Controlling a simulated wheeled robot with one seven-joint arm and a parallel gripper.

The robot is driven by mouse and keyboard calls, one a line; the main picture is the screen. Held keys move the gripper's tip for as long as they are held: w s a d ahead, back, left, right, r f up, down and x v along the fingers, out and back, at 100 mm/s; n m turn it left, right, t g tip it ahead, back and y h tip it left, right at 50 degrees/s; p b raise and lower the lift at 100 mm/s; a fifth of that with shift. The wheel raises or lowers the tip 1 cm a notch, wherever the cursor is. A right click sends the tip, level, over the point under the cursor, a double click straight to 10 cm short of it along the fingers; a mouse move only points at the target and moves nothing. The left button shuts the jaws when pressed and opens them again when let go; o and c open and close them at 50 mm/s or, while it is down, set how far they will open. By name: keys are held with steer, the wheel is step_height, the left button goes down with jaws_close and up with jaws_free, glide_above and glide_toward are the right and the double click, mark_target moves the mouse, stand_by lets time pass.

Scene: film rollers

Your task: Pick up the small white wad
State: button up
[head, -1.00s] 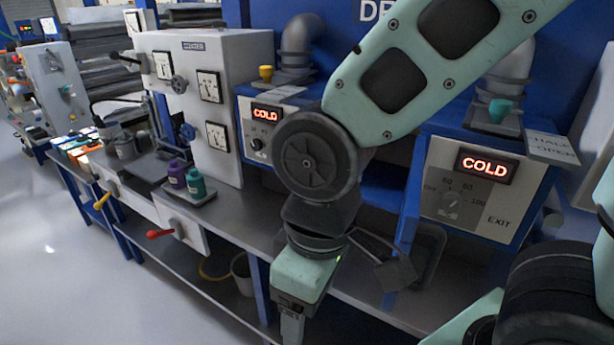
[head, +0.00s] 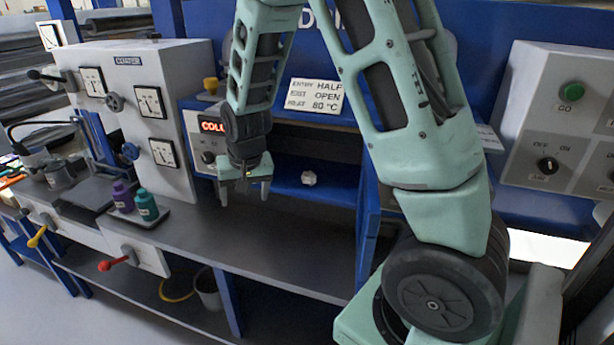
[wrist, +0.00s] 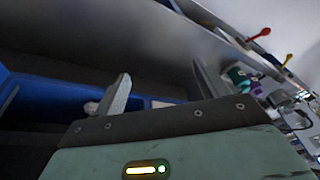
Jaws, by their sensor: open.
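The small white wad (head: 309,178) sits in the opening of the blue machine, on its blue lower surface below the written sign. My gripper (head: 245,192) is open and empty, to the left of the wad and apart from it, in front of the machine's COLD display. In the wrist view my gripper (wrist: 160,82) shows two spread fingers with nothing between them. A pale lump that looks like the wad (wrist: 91,107) shows there just outside the left finger, partly hidden by it.
A purple bottle (head: 122,197) and a teal bottle (head: 147,205) stand on a small tray left of my gripper. The grey bench top (head: 255,245) is clear below it. A sign (head: 315,95) hangs above the opening. A red lever (head: 118,261) sticks out in front.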

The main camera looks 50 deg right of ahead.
steer(key=w+d+f+m+h, duration=0.1)
steer(key=w+d+m+h, duration=0.2)
steer(key=d, duration=1.2)
steer(key=m+h+p, duration=0.1)
steer(key=m, duration=0.1)
glide_toward(309, 172)
step_height(309, 172, down, 3)
steer(key=w, duration=0.1)
steer(key=shift+w+d+f+p, duration=0.1)
steer(key=shift+d+f+p, duration=0.15)
steer(key=shift+d, duration=0.2)
steer(key=shift+w+d+f+p, duration=0.1)
steer(key=shift+d+f, duration=0.25)
steer(key=shift+d, duration=0.15)
steer(key=shift+p+x, duration=1.35)
steer(key=shift+x, duration=1.6)
steer(key=shift+c, duration=0.3)
steer(key=c, duration=1)
